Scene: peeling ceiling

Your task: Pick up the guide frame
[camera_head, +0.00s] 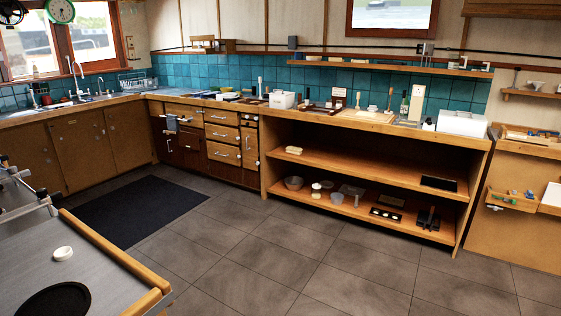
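I cannot tell for sure which object is the guide frame. On the long wooden counter unit's upper shelf lies a flat black panel (438,184). A small open wooden frame-like piece (203,43) sits on the wall ledge at the back left. These are all small and far away. Neither of my grippers is in view.
A dark mat (125,212) lies on the floor. The tiled floor (290,255) before the shelves is clear.

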